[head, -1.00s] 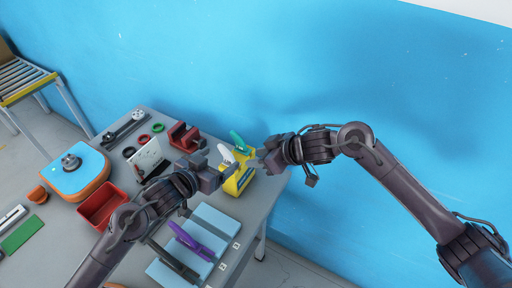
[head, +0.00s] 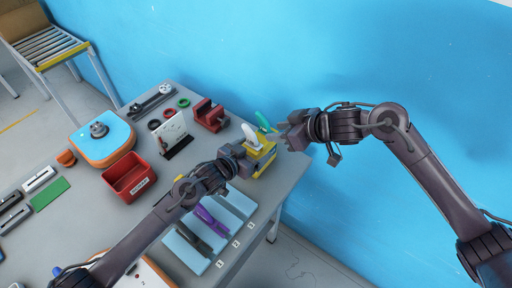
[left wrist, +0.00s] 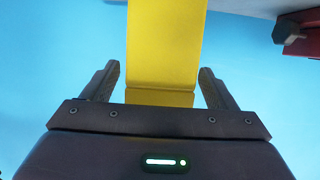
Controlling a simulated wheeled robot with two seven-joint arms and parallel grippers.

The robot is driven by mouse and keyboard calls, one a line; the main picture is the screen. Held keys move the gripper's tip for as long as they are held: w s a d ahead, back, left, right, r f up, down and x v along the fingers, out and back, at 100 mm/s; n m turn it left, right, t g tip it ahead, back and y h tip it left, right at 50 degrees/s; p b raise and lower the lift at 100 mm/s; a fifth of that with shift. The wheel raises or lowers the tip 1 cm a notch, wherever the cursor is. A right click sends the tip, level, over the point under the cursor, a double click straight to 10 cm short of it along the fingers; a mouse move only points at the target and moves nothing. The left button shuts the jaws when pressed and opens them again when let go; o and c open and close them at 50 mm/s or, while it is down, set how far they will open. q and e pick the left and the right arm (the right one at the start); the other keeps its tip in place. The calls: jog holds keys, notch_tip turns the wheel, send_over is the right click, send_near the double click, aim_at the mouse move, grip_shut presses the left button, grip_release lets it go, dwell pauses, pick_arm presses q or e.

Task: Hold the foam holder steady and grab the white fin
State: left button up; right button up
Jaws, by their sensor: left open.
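The yellow foam holder (head: 265,163) stands near the far right edge of the table. The white fin (head: 250,136) and a green fin (head: 264,122) stand upright in it, white on the left. My left gripper (head: 245,163) is at the holder's left side. In the left wrist view the yellow holder (left wrist: 166,45) lies between the two open fingers of my left gripper (left wrist: 165,88), with gaps at both sides. My right gripper (head: 282,131) is just right of the fins, apart from the white fin; its finger opening is too small to tell.
A red block (head: 209,116) and an upright white card (head: 172,132) stand left of the holder. A red bin (head: 130,178) sits further left. Light blue pads (head: 232,203) with purple and dark fins lie in front. The blue wall (head: 330,50) is behind.

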pick_arm(q)
jog(key=shift+x, duration=0.95)
jog(key=c, duration=1.1)
pick_arm(e)
jog(key=shift+c, duration=0.2)
